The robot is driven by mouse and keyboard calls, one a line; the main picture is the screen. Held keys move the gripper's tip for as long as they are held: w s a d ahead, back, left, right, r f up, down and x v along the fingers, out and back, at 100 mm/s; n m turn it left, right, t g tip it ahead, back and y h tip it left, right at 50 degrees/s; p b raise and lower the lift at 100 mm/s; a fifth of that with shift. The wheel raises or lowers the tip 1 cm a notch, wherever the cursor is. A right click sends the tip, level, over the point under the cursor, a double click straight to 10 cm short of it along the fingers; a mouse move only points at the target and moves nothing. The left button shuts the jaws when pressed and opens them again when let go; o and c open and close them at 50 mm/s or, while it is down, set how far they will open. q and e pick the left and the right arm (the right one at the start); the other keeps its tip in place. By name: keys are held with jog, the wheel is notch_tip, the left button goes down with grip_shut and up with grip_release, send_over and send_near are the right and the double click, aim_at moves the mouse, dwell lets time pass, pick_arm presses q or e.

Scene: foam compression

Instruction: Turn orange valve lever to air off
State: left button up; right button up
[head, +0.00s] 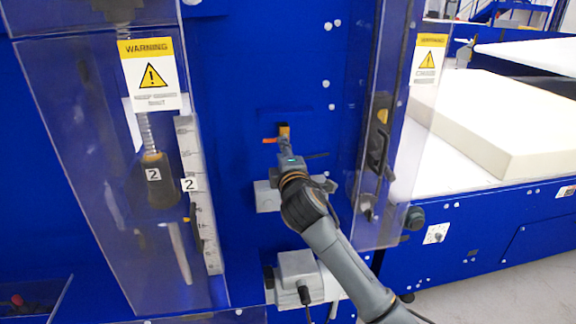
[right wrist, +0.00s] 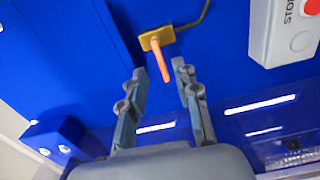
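The orange valve lever (head: 269,140) sticks out to the left from a small yellow valve body (head: 284,130) on the blue machine panel. In the right wrist view the lever (right wrist: 161,62) extends down from the yellow valve body (right wrist: 156,38). My right gripper (right wrist: 160,73) is open, with the lever's free end in the gap between its fingertips in the picture. Contact is not visible. In the head view my right gripper (head: 287,150) is close to the valve and partly hides it. My left gripper is not in view.
Clear guards with warning labels (head: 153,75) (head: 427,58) stand left and right of the valve. A grey box (head: 297,272) is below. A grey box with a red stop button (right wrist: 310,8) lies near the valve. A white foam block (head: 490,115) rests at right.

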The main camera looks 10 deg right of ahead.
jog(key=s, duration=0.7)
jog(key=shift+s+d, duration=0.2)
jog(key=shift+s, duration=0.1)
